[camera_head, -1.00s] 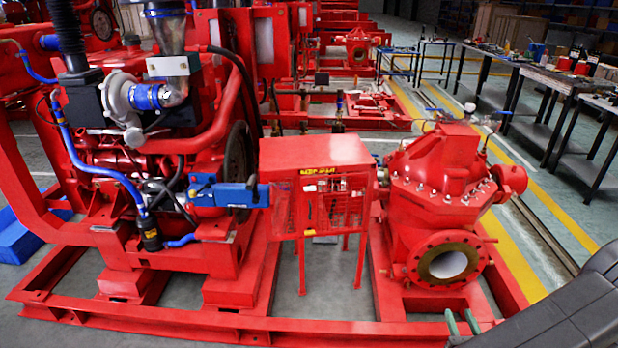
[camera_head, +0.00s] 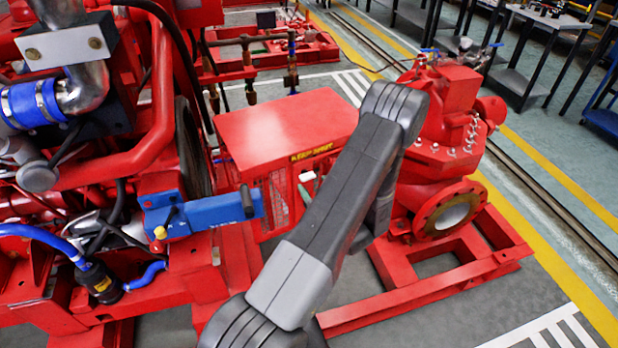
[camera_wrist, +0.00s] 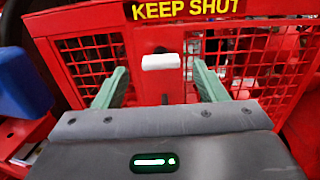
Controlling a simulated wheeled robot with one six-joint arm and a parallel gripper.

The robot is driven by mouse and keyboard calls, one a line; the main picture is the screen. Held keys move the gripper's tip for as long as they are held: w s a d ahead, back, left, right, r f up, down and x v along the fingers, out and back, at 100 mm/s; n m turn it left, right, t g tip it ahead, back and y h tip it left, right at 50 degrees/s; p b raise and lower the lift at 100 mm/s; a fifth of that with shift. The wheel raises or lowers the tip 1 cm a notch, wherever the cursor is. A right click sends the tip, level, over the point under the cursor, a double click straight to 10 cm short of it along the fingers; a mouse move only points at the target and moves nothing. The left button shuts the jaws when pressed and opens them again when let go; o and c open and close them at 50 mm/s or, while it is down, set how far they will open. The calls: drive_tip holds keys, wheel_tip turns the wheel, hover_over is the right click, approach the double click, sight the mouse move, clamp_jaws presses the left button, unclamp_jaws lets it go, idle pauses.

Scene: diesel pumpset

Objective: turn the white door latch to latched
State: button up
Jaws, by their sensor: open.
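The white door latch (camera_wrist: 161,62) is a small bar lying horizontally on the red mesh guard door (camera_wrist: 100,58), under the yellow "KEEP SHUT" lettering. It also shows as a small white spot in the head view (camera_head: 307,176). My gripper (camera_wrist: 160,80) is open, with its two green fingers left and right of the latch and pointing at the door. The latch is centred between the fingers, and neither finger appears to touch it. In the head view my arm covers most of the gripper and much of the door front.
The red guard box (camera_head: 285,125) stands between the engine on the left and the red pump (camera_head: 440,150) on the right. A blue box on a bracket (camera_head: 205,213) juts out close to the left of the door. A red base frame (camera_head: 470,262) runs along the floor.

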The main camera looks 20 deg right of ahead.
sight(309, 178)
drive_tip(key=shift+w+a, duration=0.2)
drive_tip(key=shift+w, duration=1.65)
drive_tip(key=c, duration=1)
